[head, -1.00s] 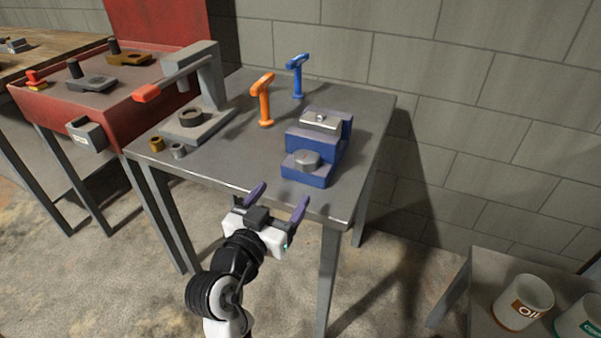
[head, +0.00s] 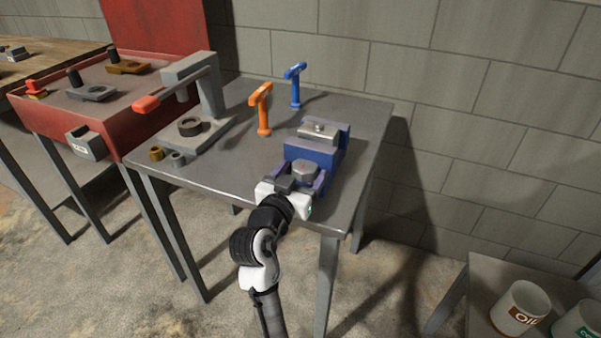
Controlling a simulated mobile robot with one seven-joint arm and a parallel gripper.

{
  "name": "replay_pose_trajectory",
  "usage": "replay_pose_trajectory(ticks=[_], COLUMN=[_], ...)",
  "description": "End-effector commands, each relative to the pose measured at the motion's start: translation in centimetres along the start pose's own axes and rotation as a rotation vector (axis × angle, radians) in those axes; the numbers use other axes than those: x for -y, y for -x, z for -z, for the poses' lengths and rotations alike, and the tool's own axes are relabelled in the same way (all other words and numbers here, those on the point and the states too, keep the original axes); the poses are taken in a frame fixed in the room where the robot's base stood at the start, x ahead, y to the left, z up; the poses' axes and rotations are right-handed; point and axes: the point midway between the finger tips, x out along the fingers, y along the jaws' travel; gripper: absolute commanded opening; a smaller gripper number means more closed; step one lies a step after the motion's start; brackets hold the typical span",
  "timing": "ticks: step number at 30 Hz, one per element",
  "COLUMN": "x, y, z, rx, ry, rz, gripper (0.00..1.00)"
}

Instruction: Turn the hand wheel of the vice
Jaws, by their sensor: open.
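The blue vice (head: 327,151) stands near the right front edge of the grey metal table, with a light metal block (head: 318,131) on top. Its hand wheel, a grey faceted knob (head: 306,168), is at the vice's near end. My gripper (head: 305,172) is open at the knob, with one purple finger at its right and the other close to its left. I cannot tell whether the fingers touch the knob. The gripper's body hides the lower front of the vice.
An orange T-handled tool (head: 262,108) and a blue one (head: 295,86) stand upright behind. A grey press with a red-tipped lever (head: 207,90) is at left, near small bushings (head: 156,153). The table's (head: 232,177) middle is clear. Cans (head: 519,307) sit lower right.

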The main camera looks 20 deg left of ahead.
Motion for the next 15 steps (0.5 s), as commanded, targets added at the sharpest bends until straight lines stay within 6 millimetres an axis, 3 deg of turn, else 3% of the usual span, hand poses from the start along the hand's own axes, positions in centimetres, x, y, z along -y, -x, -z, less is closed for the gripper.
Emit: replay_pose_trajectory(ticks=[2,11,15], x=[0.00,0.00,0.10], y=[0.02,0.04,0.01], z=[0.00,0.01,-0.11], rx=[0.000,0.000,-0.001], ry=[0.000,0.000,0.001], rz=[0.000,0.000,-0.012], gripper=[0.71,0.32,0.29])
